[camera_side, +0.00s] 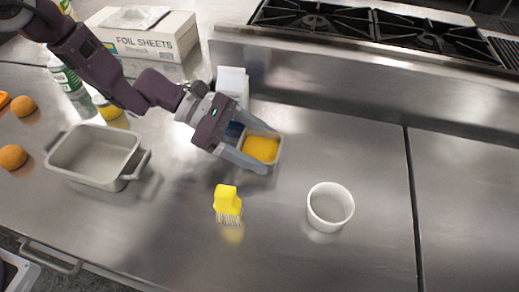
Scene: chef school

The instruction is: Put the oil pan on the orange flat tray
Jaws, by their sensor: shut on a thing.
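A small grey-rimmed pan with yellow-orange content (262,149), which looks like the oil pan, is at the middle of the steel counter. My gripper (250,148) comes in from the upper left and is shut on this pan, with its fingers along the pan's sides. The fingers hide part of the rim, and I cannot tell whether the pan touches the counter. An orange thing (4,99) is cut off by the left edge; I cannot tell whether it is the orange flat tray.
A grey baking dish with handles (92,180) stands at left, near an orange fruit (12,157). A yellow brush (228,200) and white bowl (330,207) are in front. A foil box (150,42) and stove (390,32) are behind. The right counter is clear.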

